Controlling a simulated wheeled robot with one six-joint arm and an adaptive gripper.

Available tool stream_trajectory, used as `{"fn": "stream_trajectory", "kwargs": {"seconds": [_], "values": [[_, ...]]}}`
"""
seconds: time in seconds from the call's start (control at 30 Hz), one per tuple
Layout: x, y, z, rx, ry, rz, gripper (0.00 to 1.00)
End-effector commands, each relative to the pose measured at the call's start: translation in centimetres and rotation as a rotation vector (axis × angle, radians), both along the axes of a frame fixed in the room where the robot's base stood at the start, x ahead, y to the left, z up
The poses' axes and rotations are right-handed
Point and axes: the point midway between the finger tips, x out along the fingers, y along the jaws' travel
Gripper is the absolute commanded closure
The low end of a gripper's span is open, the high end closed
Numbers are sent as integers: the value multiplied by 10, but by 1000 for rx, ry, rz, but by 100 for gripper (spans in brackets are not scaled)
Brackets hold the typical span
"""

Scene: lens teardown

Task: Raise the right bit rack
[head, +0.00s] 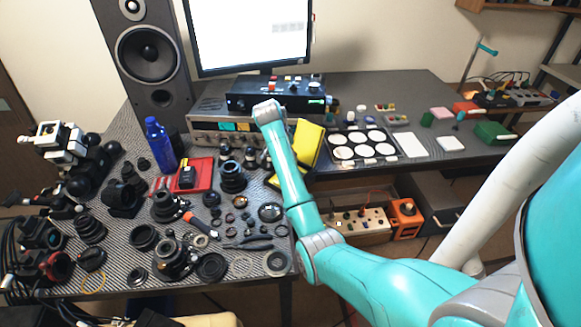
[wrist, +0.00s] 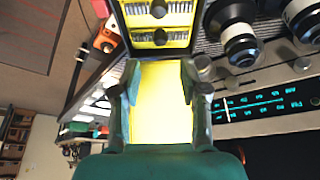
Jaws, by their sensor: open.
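A yellow bit case stands open on the bench, and its yellow panel (head: 308,142) shows right of my arm in the head view. In the wrist view, a bit rack (wrist: 173,38) with silver bits and a dark round knob lies beyond my gripper. A second similar rack (wrist: 178,7) is above it, cut by the top edge. I cannot tell which is the right one. My gripper (wrist: 160,72) is open, its fingers either side of a plain yellow panel (wrist: 160,95), short of the racks. Contact is unclear. In the head view my arm hides the gripper.
Dark lens barrels (wrist: 240,45) stand close right of the case in the wrist view, beside a receiver with a lit dial (wrist: 265,105). Lens parts crowd the bench left of my arm. A tray of white discs (head: 342,153) lies to the right.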

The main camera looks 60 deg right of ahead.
Motion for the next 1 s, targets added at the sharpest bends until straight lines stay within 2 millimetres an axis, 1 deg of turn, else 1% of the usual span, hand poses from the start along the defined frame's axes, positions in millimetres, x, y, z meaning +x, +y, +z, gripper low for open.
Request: {"fn": "stream_trajectory", "kwargs": {"seconds": [0.03,0.2,0.4,0.6,0.9,0.93,0.97,1.0], "values": [[-1,-3,-9,2,3,-1,56],[-1,-15,-38,2,1,1,56],[-2,-26,-64,1,1,0,56],[-2,-31,-77,0,0,1,56],[-2,-32,-79,0,-1,1,56],[-2,-32,-79,0,-1,1,61],[-2,-32,-79,0,-1,1,69],[-2,-32,-79,0,-1,1,79]]}}
